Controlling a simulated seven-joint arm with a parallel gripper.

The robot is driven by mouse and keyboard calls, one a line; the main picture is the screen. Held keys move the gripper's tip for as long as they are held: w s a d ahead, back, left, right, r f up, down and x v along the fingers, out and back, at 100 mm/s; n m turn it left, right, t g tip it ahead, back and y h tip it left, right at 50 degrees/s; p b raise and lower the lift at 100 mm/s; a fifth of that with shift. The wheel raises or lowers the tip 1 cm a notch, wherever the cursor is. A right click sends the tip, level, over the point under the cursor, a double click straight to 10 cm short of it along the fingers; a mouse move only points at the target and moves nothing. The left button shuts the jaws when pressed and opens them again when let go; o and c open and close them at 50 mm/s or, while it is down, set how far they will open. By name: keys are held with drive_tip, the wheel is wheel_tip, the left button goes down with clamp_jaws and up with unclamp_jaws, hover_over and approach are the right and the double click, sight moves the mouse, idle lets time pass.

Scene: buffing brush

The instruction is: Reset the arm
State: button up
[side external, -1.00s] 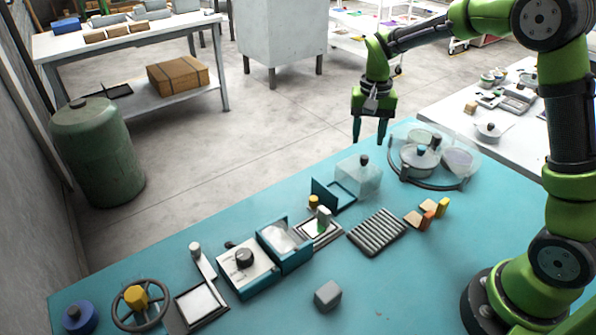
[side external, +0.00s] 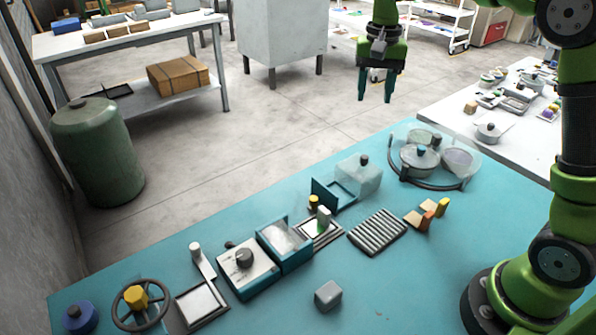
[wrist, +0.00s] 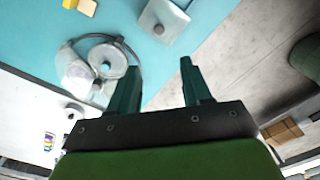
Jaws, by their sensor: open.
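My gripper (side external: 375,88) is open and empty. It hangs in the air, fingers down, above and beyond the far edge of the teal table (side external: 375,300) in the side external view. In the wrist view my gripper (wrist: 160,85) shows its two dark green fingers spread apart with nothing between them. Below it in that view are the teal table (wrist: 200,12) and the grey floor.
The table holds a round rack with lidded pots (side external: 420,160), a clear box with a black knob (side external: 358,178), a ribbed rack (side external: 377,232), a drawer unit (side external: 235,285), a handwheel (side external: 122,318) and a grey block (side external: 328,295).

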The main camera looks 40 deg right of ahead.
drive_tip(key=s+a+n+t+y, duration=0.1)
drive_tip(key=s+a+n+t, duration=0.1)
drive_tip(key=s, duration=0.8)
drive_tip(key=s+a+n+t+y, duration=0.1)
drive_tip(key=s+a+n+t, duration=0.1)
drive_tip(key=s+a+t, duration=0.3)
drive_tip(key=s+a, duration=0.2)
drive_tip(key=s, duration=0.2)
drive_tip(key=shift+s+r+n, duration=0.35)
drive_tip(key=shift+r+n, duration=0.05)
